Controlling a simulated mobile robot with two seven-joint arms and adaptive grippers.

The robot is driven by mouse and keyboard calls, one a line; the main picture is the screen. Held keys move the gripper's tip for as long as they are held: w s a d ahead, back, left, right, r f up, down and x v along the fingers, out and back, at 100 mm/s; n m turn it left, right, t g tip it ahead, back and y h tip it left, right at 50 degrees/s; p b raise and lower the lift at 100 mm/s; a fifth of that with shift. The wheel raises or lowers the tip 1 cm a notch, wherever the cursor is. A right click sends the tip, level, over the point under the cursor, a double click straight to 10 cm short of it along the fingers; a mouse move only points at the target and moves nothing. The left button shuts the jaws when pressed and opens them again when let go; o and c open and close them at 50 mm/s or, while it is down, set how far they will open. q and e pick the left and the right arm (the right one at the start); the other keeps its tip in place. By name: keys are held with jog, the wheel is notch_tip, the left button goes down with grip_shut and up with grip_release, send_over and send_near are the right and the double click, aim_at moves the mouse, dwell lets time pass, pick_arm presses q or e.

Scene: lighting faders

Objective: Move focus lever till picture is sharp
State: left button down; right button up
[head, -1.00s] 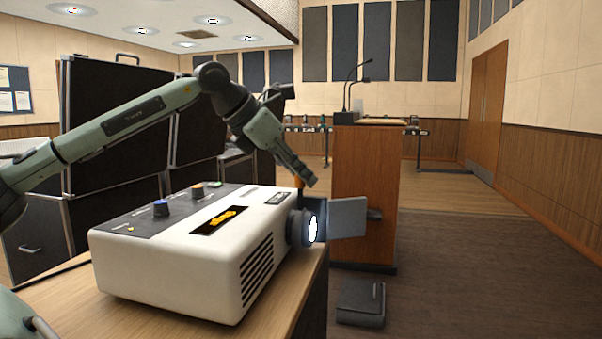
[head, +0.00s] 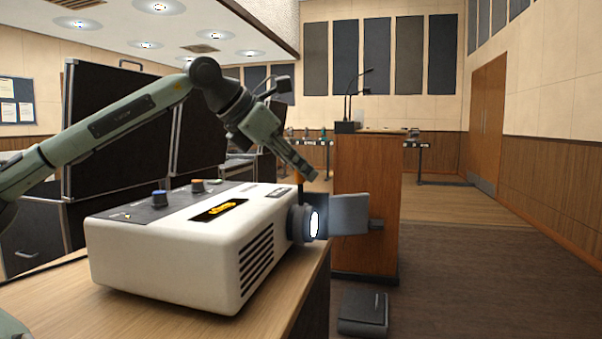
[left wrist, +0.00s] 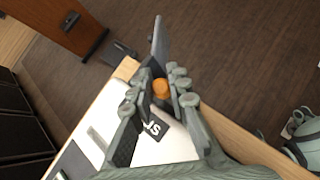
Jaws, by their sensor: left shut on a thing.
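A white projector (head: 165,262) stands on a wooden table top, its lit lens (head: 304,224) facing right. The orange focus lever (head: 298,178) sticks up above the lens and shows as a round orange tip in the left wrist view (left wrist: 161,88). My left gripper (head: 308,174) reaches down to it from the upper left and is shut on it; the lever tip sits between the two fingers (left wrist: 162,90). The gripper hides part of the lever.
A grey flap (head: 350,214) stands just in front of the lens. A wooden lectern (head: 367,210) stands behind. A dark box (head: 363,312) lies on the open carpet.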

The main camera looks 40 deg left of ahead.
pick_arm(q)
jog(key=c, duration=1.4)
grip_release()
jog(key=shift+c, duration=0.2)
jog(key=shift+s+r, duration=0.1)
jog(key=v, duration=1.1)
jog(key=shift+s+r, duration=0.25)
jog(key=shift+s, duration=0.05)
